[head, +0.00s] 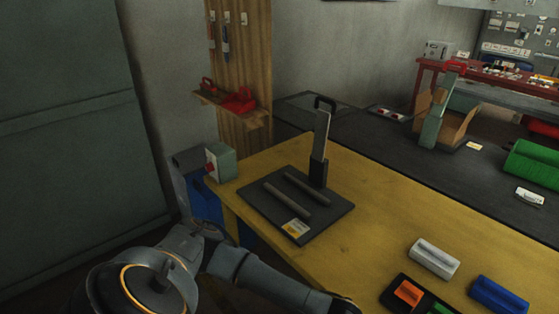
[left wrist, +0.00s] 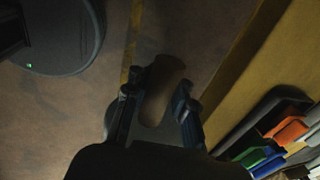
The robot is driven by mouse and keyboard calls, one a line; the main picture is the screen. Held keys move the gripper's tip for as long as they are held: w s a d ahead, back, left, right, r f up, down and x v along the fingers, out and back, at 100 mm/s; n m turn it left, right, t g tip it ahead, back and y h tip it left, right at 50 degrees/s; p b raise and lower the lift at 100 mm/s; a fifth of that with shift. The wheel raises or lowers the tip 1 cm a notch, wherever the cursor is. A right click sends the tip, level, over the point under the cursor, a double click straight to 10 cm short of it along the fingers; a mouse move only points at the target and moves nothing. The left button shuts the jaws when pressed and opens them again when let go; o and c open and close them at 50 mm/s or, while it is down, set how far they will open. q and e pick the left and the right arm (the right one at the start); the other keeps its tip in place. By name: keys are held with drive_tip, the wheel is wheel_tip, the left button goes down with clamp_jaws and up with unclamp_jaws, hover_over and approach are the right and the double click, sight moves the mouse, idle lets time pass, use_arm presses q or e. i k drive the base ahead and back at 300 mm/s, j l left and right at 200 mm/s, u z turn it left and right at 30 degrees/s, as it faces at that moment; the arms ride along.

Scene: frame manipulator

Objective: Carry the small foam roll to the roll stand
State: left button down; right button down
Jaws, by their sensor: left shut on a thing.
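The small foam roll (left wrist: 162,90) is a dull brown cylinder in the left wrist view. It sits between the fingers of my left gripper (left wrist: 160,98), which is shut on it. The roll is held over the floor beside the yellow bench. In the head view only my left arm shows, at the bottom; its gripper and the roll are out of that view. A dark base plate with two parallel bars and an upright handled post, apparently the roll stand (head: 335,208), stands on the bench, its bars empty. My right gripper is in neither view.
The yellow bench (head: 375,240) is clear between the stand and the white block (head: 434,259). A blue block (head: 499,294) and a black tray with orange and green pieces (head: 393,293) lie at the near right. A box with a red button (head: 222,161) stands at the left corner.

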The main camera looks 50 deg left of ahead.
sight(295, 197)
drive_tip(key=j, duration=1.8)
